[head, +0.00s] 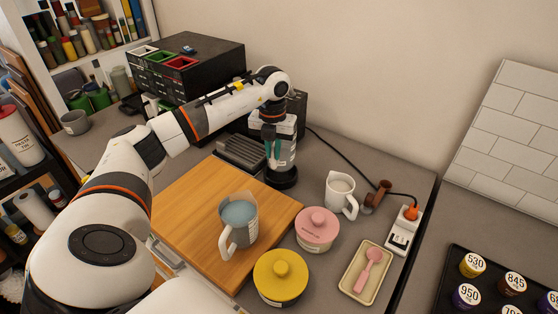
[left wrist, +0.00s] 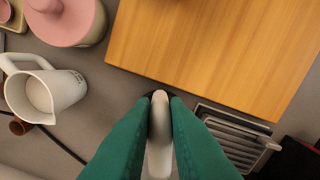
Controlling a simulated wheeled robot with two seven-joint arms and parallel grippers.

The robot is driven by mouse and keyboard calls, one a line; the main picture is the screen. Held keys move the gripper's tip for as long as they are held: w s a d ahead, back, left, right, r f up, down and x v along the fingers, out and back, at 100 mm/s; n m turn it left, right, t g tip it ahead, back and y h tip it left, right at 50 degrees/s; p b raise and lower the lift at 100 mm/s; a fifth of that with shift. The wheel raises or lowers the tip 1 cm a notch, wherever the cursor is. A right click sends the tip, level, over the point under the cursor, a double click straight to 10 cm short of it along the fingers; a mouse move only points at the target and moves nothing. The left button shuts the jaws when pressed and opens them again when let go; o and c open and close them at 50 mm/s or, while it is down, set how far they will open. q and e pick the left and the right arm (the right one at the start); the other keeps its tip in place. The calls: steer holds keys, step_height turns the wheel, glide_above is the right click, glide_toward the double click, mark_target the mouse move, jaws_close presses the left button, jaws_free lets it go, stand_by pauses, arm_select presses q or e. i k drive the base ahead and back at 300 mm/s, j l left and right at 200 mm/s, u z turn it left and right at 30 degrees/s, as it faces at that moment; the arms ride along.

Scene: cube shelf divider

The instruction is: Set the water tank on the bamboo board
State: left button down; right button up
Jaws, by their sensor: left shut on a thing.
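My left gripper (head: 272,153) points down behind the far right edge of the bamboo board (head: 180,200). Its teal fingers are shut on a slim pale part (left wrist: 160,130), seen from above in the left wrist view. In the head view this appears to belong to the water tank (head: 289,156), an upright pale grey body with a dark round base below it. The fingers hide part of it, and I cannot tell whether the base touches the counter. The board also shows in the left wrist view (left wrist: 220,50), apart from the fingers. My right gripper is not in view.
A grey jug of blue liquid (head: 240,232) stands on the board's near right part. A pink pot (head: 317,228), yellow pot (head: 281,277), white pitcher (head: 341,196) and spoon tray (head: 354,285) stand to its right. A slatted grey tray (head: 241,150) lies behind it. The board's left part is clear.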

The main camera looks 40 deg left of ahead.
mark_target(176, 212)
steer(key=k+l+u, duration=0.1)
steer(key=u, duration=0.4)
steer(key=k+u, duration=0.15)
steer(key=u, duration=0.3)
